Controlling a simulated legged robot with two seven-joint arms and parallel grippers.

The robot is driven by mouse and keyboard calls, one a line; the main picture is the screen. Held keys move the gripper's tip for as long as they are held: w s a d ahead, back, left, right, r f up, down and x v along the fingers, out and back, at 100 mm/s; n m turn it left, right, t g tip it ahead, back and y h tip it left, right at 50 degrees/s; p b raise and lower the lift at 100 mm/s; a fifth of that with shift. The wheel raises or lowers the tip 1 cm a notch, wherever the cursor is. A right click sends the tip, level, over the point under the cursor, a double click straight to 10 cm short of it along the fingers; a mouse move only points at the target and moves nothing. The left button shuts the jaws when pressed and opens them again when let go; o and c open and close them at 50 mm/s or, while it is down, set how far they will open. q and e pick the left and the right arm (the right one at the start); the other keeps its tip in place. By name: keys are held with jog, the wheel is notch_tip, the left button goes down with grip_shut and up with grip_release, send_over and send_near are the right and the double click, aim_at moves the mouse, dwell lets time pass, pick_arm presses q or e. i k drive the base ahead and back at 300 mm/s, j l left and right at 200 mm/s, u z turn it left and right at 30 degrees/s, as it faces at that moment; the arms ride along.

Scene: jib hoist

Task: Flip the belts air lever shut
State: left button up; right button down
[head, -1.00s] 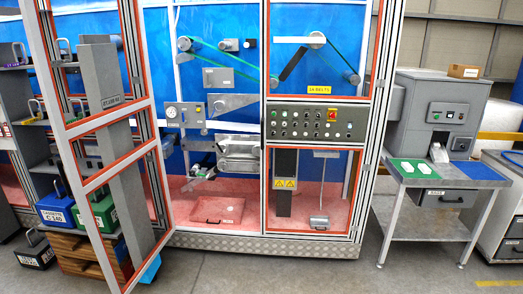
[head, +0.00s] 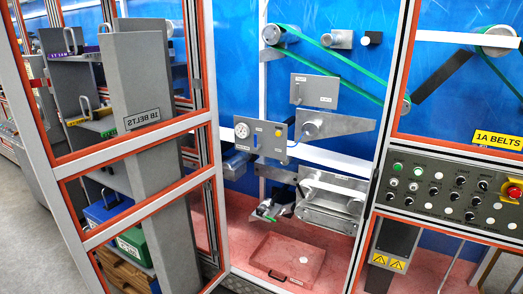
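The belts cabinet stands ahead with a grey air panel (head: 261,138) inside it, in the left bay. A yellow label (head: 497,141) reads "1A BELTS". Neither of my grippers is in view.
The framed cabinet door (head: 140,144) stands open at the left, leaving the left bay open. A control panel (head: 450,190) with knobs is at the right. A red tray (head: 288,262) lies on the cabinet floor. Shelves with bins (head: 103,211) show behind the door.

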aim_at(257, 146)
jog(key=i+u, duration=0.15)
jog(key=u, duration=0.25)
jog(key=i+l+u, duration=0.85)
jog(key=i+l, duration=0.8)
jog(key=i+l+u, duration=0.05)
